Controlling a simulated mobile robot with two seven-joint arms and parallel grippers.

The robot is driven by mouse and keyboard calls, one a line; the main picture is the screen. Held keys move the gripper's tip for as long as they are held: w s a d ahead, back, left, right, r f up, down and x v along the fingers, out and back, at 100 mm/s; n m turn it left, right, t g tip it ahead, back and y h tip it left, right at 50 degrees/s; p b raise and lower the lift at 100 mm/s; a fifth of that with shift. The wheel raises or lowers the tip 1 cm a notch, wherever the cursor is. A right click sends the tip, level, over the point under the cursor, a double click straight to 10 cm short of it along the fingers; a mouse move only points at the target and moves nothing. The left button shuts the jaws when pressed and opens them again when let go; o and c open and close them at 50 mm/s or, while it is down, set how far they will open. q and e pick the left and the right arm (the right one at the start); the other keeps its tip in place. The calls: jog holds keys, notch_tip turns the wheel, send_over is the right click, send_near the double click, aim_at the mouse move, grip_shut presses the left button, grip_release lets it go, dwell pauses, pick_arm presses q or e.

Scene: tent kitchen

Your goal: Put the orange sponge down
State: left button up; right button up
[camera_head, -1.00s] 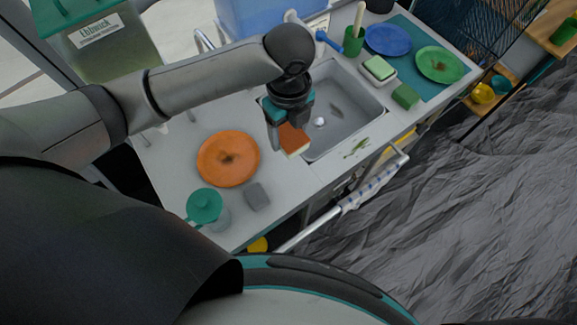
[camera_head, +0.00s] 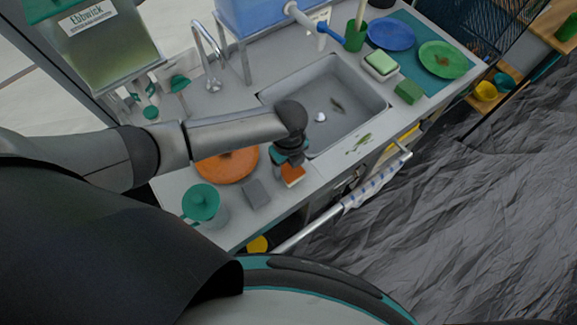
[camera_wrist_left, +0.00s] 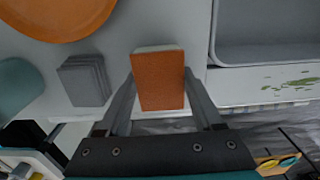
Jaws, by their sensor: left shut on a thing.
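The orange sponge (camera_head: 292,175) has an orange face and a pale layer. In the wrist view the sponge (camera_wrist_left: 159,80) sits between the two fingers of my left gripper (camera_wrist_left: 158,88), which is shut on it. In the head view my left gripper (camera_head: 290,163) is over the counter's front part, between the orange plate (camera_head: 228,166) and the sink (camera_head: 330,98). I cannot tell whether the sponge touches the counter. My right gripper is not in view.
A grey block (camera_head: 256,193) and a teal-lidded jug (camera_head: 202,205) stand left of the sponge. The counter's front edge is close to the sponge. A white rail (camera_head: 345,205) runs in front.

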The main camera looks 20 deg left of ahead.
aim_at(289, 167)
pick_arm(q)
jog(key=shift+f, duration=0.35)
jog(key=shift+f, duration=0.1)
jog(key=o, duration=1.2)
jog(key=shift+r, duration=0.2)
notch_tip(289, 167, up, 12)
jog(key=p, duration=0.1)
jog(key=shift+p, duration=0.4)
jog(key=shift+d+f, duration=0.1)
